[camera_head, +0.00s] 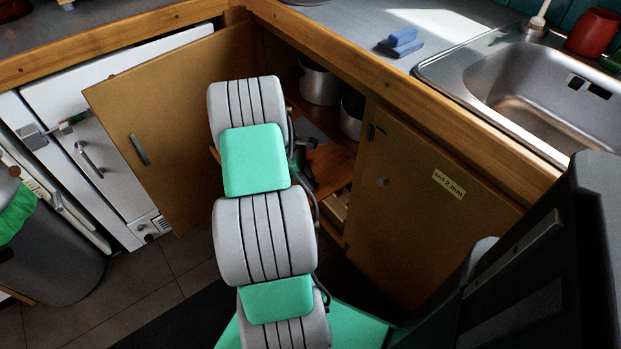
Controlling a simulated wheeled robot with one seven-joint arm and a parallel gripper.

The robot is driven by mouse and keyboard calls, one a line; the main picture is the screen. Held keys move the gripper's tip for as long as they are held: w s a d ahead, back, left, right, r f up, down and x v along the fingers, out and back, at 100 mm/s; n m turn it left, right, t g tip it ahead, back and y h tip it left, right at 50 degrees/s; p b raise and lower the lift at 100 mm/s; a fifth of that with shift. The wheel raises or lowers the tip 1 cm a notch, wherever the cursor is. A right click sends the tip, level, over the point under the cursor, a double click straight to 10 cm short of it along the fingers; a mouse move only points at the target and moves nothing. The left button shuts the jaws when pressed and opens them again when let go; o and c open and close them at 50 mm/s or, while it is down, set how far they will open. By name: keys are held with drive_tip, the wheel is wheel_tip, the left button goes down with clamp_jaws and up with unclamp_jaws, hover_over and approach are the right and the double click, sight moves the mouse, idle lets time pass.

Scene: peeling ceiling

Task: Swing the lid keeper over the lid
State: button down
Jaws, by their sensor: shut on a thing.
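My arm reaches into the open corner cabinet. Dark parts of my gripper (303,160) show just right of the upper arm links, in front of the cabinet's inside. The fingertips are mostly hidden behind my arm. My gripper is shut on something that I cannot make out. I cannot pick out the lid keeper or the lid in this view. Two metal pots stand inside the cabinet: one (319,82) at the back, and another (351,115) partly cut off by the cabinet front.
The brown cabinet door (165,110) stands open left of my arm. A closed cabinet door (425,200) is on the right. The counter edge (400,90) runs above, with a sink (500,85) and blue sponges (401,42). A grey bin (55,265) stands at the left.

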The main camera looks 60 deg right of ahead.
drive_tip(key=shift+w+d+r+n+p, duration=0.1)
drive_tip(key=shift+w+r+n+p, duration=0.05)
drive_tip(key=shift+w+n+p, duration=0.25)
drive_tip(key=shift+w+d+r+n+p, duration=0.15)
drive_tip(key=shift+w+n+p, duration=0.15)
drive_tip(key=shift+w+p, duration=0.15)
drive_tip(key=w+n+t+h+p, duration=0.1)
drive_tip(key=w+n+p, duration=0.1)
drive_tip(key=w+n, duration=0.1)
drive_tip(key=w+n+p, duration=0.2)
drive_tip(key=w, duration=0.2)
drive_tip(key=shift+f+n+t+h, duration=0.15)
drive_tip(key=shift+n+t+h, duration=0.25)
drive_tip(key=shift+w+a+f+n+t+h+p, duration=0.15)
drive_tip(key=shift+w+a+n+t+p, duration=0.15)
drive_tip(key=shift+w+n, duration=0.3)
drive_tip(key=shift+w+a+r+n+t+h+p, duration=0.1)
drive_tip(key=shift+w+a+n+h+p, duration=0.05)
drive_tip(key=shift+w+n+p, duration=0.35)
drive_tip(key=shift+w, duration=0.15)
drive_tip(key=c, duration=1.2)
unclamp_jaws()
drive_tip(key=shift+o, duration=0.2)
drive_tip(key=p+v, duration=0.1)
drive_tip(key=v, duration=0.6)
drive_tip(key=shift+a+r, duration=0.2)
drive_tip(key=shift+r, duration=0.1)
